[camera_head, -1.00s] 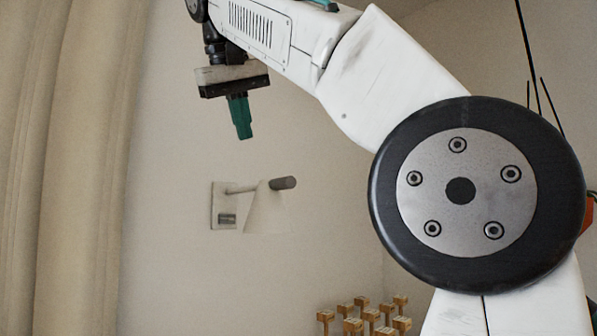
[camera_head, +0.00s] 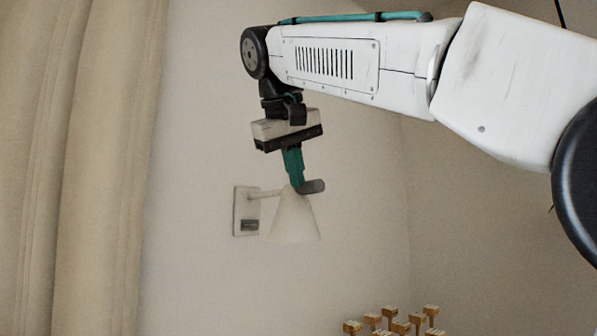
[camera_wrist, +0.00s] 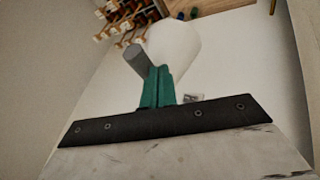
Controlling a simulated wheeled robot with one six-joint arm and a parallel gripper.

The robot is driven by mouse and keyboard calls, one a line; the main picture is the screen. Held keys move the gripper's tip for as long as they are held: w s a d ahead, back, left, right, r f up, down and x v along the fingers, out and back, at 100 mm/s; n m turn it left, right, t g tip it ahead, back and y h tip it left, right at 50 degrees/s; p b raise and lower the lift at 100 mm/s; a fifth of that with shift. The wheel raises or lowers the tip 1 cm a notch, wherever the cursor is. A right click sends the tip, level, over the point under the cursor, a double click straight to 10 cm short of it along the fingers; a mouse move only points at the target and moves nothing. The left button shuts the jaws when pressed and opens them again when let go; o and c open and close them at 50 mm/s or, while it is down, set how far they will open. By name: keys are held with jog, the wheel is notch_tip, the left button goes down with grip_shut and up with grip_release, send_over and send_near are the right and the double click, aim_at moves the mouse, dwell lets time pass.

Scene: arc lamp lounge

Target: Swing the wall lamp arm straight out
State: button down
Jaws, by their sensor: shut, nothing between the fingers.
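A dark grey rounded knob (camera_head: 313,187) stands at the top of the shade. My gripper (camera_head: 297,184) points down with its green fingers shut and empty. In the head view its tips overlap the knob and the shade's top. In the wrist view the green fingers (camera_wrist: 158,72) lie beside the grey knob (camera_wrist: 137,59), with the white shade (camera_wrist: 174,50) beyond. I cannot tell whether they touch.
A beige curtain (camera_head: 110,170) hangs at the left. Several wooden peg-like pieces (camera_head: 402,322) stand low at the bottom right. The wall around the lamp is otherwise bare, with free room below and right of the shade.

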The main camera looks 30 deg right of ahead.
jog(key=shift+d+n+t+y, duration=0.35)
jog(key=shift+d+n, duration=0.45)
jog(key=shift+d, duration=1.15)
jog(key=s+a+r, duration=0.5)
jog(key=a+r, duration=0.2)
jog(key=r, duration=0.2)
jog(key=shift+a, duration=0.2)
jog(key=shift+r, duration=0.1)
